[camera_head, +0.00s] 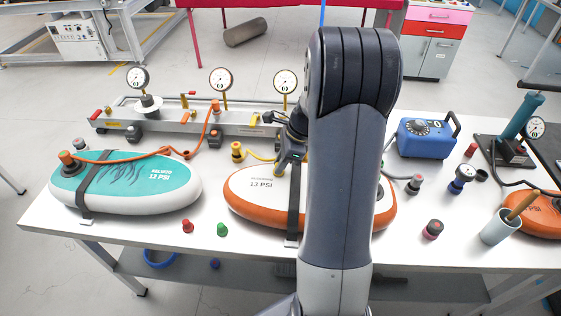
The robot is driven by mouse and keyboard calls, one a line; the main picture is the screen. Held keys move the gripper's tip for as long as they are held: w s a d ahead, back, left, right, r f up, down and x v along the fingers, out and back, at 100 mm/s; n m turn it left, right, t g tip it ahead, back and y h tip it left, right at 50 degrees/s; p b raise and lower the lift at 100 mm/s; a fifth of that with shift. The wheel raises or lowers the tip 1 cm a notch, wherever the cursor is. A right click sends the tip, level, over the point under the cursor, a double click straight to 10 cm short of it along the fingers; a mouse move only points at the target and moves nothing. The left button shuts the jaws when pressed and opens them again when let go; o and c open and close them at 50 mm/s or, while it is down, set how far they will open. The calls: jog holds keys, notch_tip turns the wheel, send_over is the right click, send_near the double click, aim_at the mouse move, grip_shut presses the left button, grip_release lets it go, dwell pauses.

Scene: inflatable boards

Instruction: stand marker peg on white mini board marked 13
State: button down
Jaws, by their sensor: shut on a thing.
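The white mini board (262,200) with an orange rim lies at the middle of the table, marked 13 PSI. A dark strap crosses it, and my arm hides its right part. My gripper (290,164) is over the board's back edge, near the strap. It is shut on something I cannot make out. A red peg (187,226) and a green peg (222,229) stand on the table in front, left of the white board.
A rail with gauges (180,117) runs along the back, with an orange hose to the teal board. A blue pump box (427,138), valve caps, a grey cup (500,228) and an orange board (538,212) stand right.

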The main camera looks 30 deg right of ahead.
jog(key=shift+f, duration=0.1)
jog(key=c, duration=1.3)
grip_release()
jog(key=v, duration=1.2)
jog(key=shift+s, duration=0.1)
